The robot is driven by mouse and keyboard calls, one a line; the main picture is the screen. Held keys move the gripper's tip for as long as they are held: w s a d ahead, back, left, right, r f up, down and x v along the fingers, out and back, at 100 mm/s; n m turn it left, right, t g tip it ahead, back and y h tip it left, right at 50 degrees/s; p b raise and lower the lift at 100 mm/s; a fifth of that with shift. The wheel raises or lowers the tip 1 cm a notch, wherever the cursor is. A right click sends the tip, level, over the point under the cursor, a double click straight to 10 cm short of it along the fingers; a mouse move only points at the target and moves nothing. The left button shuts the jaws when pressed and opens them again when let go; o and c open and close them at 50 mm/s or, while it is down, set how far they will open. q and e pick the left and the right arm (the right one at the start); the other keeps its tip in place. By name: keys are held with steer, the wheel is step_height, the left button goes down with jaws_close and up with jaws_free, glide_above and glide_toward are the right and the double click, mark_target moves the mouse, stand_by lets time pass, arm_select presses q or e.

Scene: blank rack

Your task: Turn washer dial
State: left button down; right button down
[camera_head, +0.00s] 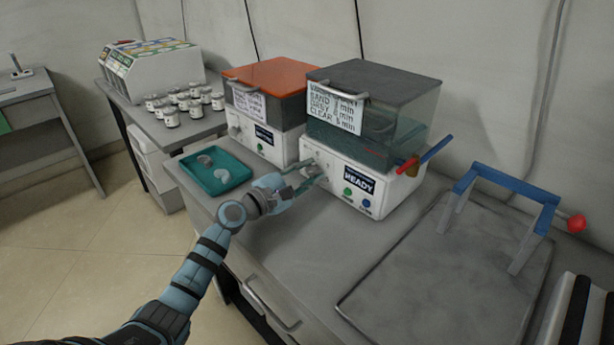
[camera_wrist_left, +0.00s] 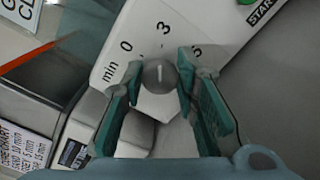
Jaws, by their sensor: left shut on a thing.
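The washer (camera_head: 335,190) is the white unit with a grey lid, a clear tank and a READY display, at the centre of the bench. Its dial (camera_wrist_left: 158,77) is a small grey knob with a pale pointer line, beside the printed marks "min", "0" and "3". The line points roughly up in the left wrist view, towards the "3". My left gripper (camera_head: 312,176) is at the washer's front panel, and its teal fingers (camera_wrist_left: 160,65) are shut on the dial, one on each side. In the head view the fingers largely hide the dial. My right gripper is not in view.
An orange-lidded unit (camera_head: 265,75) stands left of the washer. A teal tray (camera_head: 199,189) with round pale pieces lies near the bench's left edge. A blue-barred frame (camera_head: 505,185) stands at right. Blue and red handles (camera_head: 425,153) stick out at the washer's right side.

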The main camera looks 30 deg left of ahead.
arm_select(q)
steer(key=shift+m, duration=0.5)
steer(key=c, duration=1.3)
jaws_free()
steer(key=shift+s, duration=0.1)
steer(key=v, duration=1.1)
steer(key=shift+s+a, duration=0.15)
steer(key=shift+s, duration=0.2)
